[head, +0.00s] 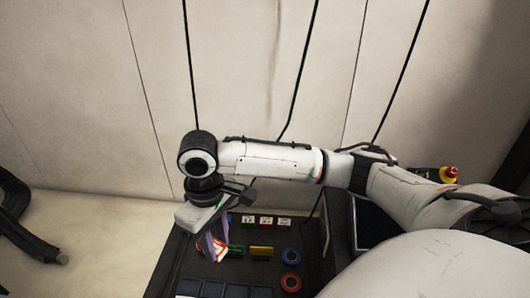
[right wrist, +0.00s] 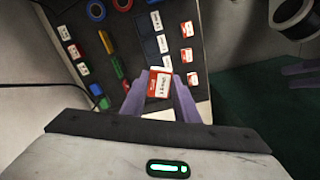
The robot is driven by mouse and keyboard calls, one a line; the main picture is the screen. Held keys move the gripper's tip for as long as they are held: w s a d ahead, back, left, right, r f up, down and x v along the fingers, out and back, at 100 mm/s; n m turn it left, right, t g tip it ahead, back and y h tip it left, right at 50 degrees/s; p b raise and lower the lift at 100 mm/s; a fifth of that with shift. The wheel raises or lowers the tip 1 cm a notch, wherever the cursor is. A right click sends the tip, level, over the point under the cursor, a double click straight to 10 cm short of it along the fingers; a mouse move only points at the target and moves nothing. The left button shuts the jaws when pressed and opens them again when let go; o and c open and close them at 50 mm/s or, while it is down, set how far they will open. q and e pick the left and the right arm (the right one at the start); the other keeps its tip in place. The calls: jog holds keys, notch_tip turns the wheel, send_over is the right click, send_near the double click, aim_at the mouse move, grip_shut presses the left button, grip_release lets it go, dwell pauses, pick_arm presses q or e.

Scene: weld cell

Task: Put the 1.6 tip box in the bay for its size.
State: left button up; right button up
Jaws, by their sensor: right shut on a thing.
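My right gripper (head: 212,247) is shut on a small red and white box (head: 220,250). In the right wrist view the box (right wrist: 159,84) sits between the purple fingertips (right wrist: 158,92), its printed label facing the camera but too small to read surely. The gripper is over a dark board (head: 172,262). Dark blue bays (head: 213,289) lie along the board's near side, partly cut off by the frame. White labels (right wrist: 162,43) stand beside bays in the right wrist view. Purple fingers of my left gripper (right wrist: 302,76) show at the right edge there; their opening is unclear.
Several red and white boxes (right wrist: 187,55) stand in a column on the board. A yellow block (head: 261,251), a blue ring (head: 292,255) and a red ring (head: 291,282) lie near the gripper. White-labelled pieces (head: 265,222) stand along the far edge. A pale wall rises behind.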

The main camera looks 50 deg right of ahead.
jog(key=s+d+f+n+b, duration=0.1)
jog(key=s+d+f, duration=0.1)
jog(key=f, duration=0.4)
jog(key=s+d+f+n+b, duration=0.1)
jog(key=s+d+f+n, duration=0.1)
jog(key=f, duration=0.5)
jog(key=s+d+f+n+b, duration=0.1)
jog(key=s+d+f, duration=0.1)
jog(key=d+f, duration=0.2)
jog(key=shift+d+f+n, duration=0.15)
jog(key=shift+f+n, duration=0.05)
jog(key=shift+f, duration=0.5)
jog(key=shift+d+f+n, duration=0.1)
jog(key=shift+f+n, duration=0.1)
jog(key=shift+f, duration=1.05)
notch_tip(320, 180, down, 4)
jog(key=b, duration=0.2)
jog(key=shift+b, duration=0.35)
jog(key=shift+f, duration=0.15)
pick_arm(q)
jog(key=d, duration=0.1)
jog(key=w+d+h, duration=0.1)
jog(key=d+m+g, duration=0.1)
jog(key=shift+w+d+f, duration=0.1)
jog(key=shift+w+f, duration=0.1)
jog(key=shift+f, duration=0.2)
pick_arm(e)
jog(key=o, duration=1.1)
